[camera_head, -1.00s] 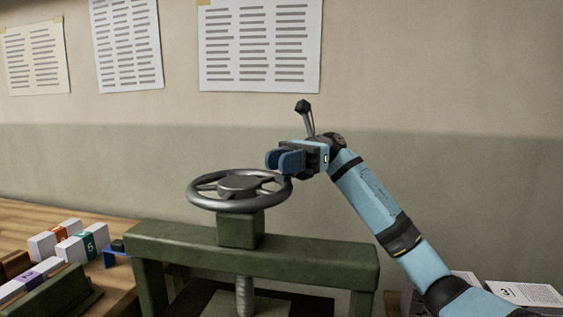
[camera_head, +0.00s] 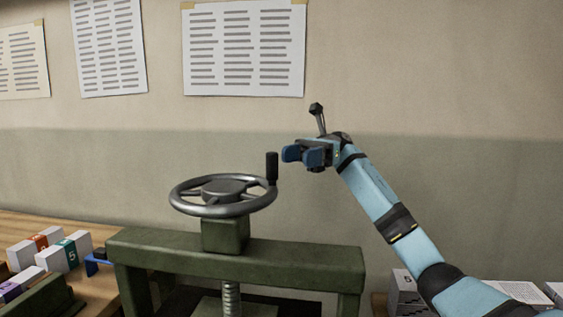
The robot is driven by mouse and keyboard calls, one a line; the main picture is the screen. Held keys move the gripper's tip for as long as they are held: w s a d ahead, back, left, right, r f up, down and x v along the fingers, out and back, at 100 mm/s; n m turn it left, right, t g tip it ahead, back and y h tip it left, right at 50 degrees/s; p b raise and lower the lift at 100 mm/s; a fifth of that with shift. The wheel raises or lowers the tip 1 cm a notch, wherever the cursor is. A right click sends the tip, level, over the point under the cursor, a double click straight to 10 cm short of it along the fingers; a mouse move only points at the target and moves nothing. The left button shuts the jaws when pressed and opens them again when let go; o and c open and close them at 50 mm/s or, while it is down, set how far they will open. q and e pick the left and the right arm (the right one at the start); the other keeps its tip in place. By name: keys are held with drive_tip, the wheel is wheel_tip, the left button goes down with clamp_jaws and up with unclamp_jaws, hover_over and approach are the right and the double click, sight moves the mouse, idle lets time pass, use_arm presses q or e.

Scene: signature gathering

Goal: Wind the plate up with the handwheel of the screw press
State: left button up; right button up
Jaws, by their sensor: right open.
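The handwheel (camera_head: 223,195) is a grey metal wheel lying flat on top of the green screw press (camera_head: 235,262). Its upright black handle (camera_head: 272,168) stands on the right side of the rim. The threaded screw (camera_head: 231,298) shows below the crossbeam; the plate (camera_head: 236,311) is only partly seen at the bottom edge. My right gripper (camera_head: 292,154), with blue fingers, is open and empty. It is to the right of the handle and a little above it, apart from it. My left gripper is not in view.
Grey blocks (camera_head: 405,292) and papers (camera_head: 520,291) lie at the lower right. Printed sheets (camera_head: 244,50) hang on the wall behind. The space above the wheel is clear.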

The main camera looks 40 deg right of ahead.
drive_tip(key=shift+w+d, duration=0.15)
drive_tip(key=shift+d, duration=0.75)
drive_tip(key=shift+w+d, duration=0.1)
drive_tip(key=shift+d, duration=0.75)
